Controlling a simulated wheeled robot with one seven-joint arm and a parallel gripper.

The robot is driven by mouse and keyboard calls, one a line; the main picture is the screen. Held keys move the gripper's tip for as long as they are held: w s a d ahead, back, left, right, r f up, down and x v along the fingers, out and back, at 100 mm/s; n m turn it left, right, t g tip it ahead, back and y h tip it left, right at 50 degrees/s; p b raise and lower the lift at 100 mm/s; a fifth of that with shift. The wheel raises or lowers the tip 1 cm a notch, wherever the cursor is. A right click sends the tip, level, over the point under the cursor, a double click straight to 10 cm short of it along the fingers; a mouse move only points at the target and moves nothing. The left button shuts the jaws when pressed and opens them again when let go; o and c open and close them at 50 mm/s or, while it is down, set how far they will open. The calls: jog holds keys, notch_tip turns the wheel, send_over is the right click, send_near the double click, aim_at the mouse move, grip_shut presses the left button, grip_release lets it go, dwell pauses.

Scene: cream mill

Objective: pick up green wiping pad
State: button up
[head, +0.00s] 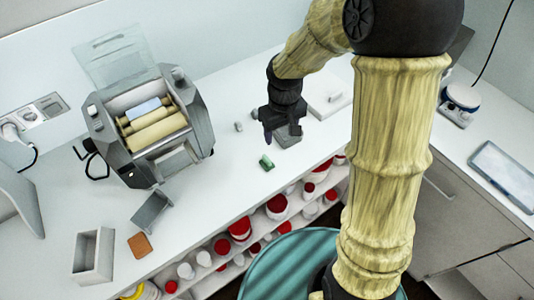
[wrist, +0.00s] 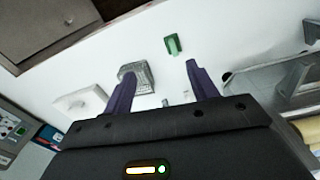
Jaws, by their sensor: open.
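The green wiping pad (head: 266,163) is a small green block on the white counter, near its front edge, right of the roller mill. In the wrist view the pad (wrist: 173,45) lies beyond the fingertips, nearer the right finger. My gripper (head: 278,134) is above the counter, a little behind and to the right of the pad. In the wrist view its two purple fingers (wrist: 160,75) are spread apart with nothing held between them. The pad is apart from both fingers.
The roller mill (head: 150,123) stands to the left, with a grey scoop-like part (head: 152,211), an orange block (head: 140,245) and a grey box (head: 93,255) before it. A grey block (head: 287,136) lies beside the gripper. Shelves of red-and-white jars (head: 240,229) are below the counter edge.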

jog(key=n+p, duration=0.1)
jog(key=n, duration=0.1)
send_over(267, 158)
jog(key=shift+a+r+g, duration=0.25)
jog(key=shift+r+g, duration=0.05)
jog(key=shift+r, duration=0.1)
jog(key=shift+f, duration=0.15)
notch_tip(267, 158, down, 12)
jog(key=p, duration=0.3)
jog(key=shift+s+d+f+p, duration=0.1)
jog(key=shift+d+f+p, duration=0.1)
jog(key=shift+f+p, duration=1.1)
jog(key=shift+f, duration=1.3)
